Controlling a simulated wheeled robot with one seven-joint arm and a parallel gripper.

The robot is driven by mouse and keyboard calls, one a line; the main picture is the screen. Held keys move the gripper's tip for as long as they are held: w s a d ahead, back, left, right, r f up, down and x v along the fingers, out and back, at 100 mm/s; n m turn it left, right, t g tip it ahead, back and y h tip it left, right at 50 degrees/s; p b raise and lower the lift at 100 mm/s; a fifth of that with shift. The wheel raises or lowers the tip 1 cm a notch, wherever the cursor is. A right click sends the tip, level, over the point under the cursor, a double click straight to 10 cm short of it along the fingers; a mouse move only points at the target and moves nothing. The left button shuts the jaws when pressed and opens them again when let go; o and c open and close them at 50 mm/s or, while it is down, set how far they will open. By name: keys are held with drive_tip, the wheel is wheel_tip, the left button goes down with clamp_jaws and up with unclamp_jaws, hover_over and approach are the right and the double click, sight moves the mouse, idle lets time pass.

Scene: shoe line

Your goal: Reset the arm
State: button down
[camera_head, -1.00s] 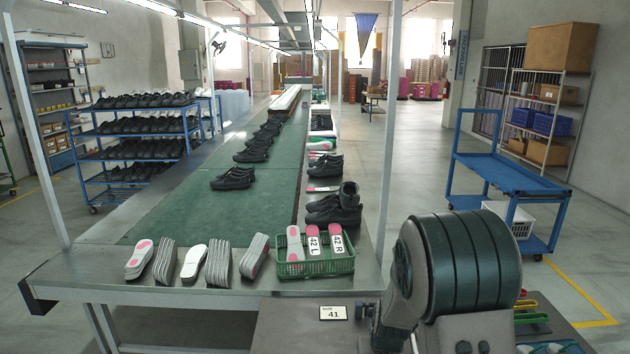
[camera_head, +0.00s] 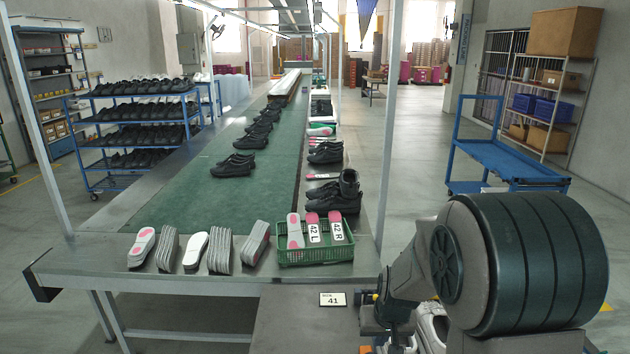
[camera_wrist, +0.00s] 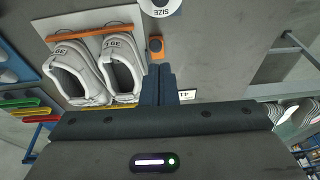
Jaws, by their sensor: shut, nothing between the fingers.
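My gripper (camera_wrist: 158,72) shows in the wrist view with its two dark fingers pressed together and nothing between them. The fingers point up the picture, just right of a pair of pale grey shoes (camera_wrist: 92,72) on a board, and apart from an orange block with a dark knob (camera_wrist: 155,45). In the head view my arm fills the lower right, folded, with its large dark ribbed joint in front. The fingertips cannot be made out there; part of a pale shoe (camera_head: 432,328) shows beside the arm.
A grey table with a sign reading 41 (camera_head: 333,299) stands before me. Beyond it is the line bench with a green crate (camera_head: 290,257), insoles (camera_head: 143,243) and black shoes (camera_head: 232,165). A blue cart (camera_head: 505,163) stands at right. Coloured bins (camera_wrist: 30,110) show in the wrist view.

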drive_tip(key=s+r, duration=0.7)
drive_tip(key=s, duration=0.3)
drive_tip(key=s+r, duration=0.8)
drive_tip(key=s, duration=0.2)
drive_tip(key=shift+d+t, duration=0.25)
drive_tip(key=shift+t, duration=0.15)
drive_tip(key=shift+s, duration=0.1)
